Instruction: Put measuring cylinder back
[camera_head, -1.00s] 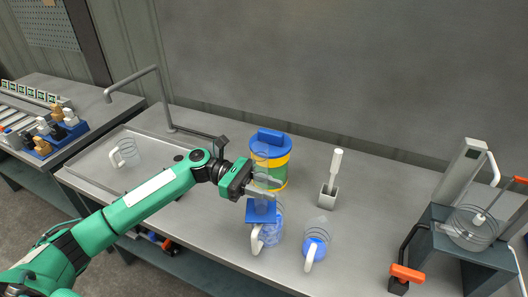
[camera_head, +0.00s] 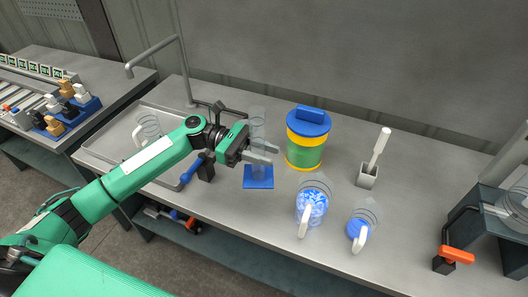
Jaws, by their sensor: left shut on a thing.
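The measuring cylinder (camera_head: 257,124) is a tall clear tube on a square blue base (camera_head: 258,177). It is upright, left of the yellow, green and blue canister (camera_head: 306,139). My left gripper (camera_head: 263,153) is shut on the tube above its base, with the arm coming in from the left. The fingers hide part of the tube. I cannot tell whether the base touches the counter. My right gripper is not in view.
A clear jug with blue-white contents (camera_head: 311,207) and a smaller jug with blue contents (camera_head: 361,222) stand at the front. A brush holder (camera_head: 367,177) is behind them. A sink with a tap (camera_head: 155,56) lies left. An orange-handled device (camera_head: 456,255) is at right.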

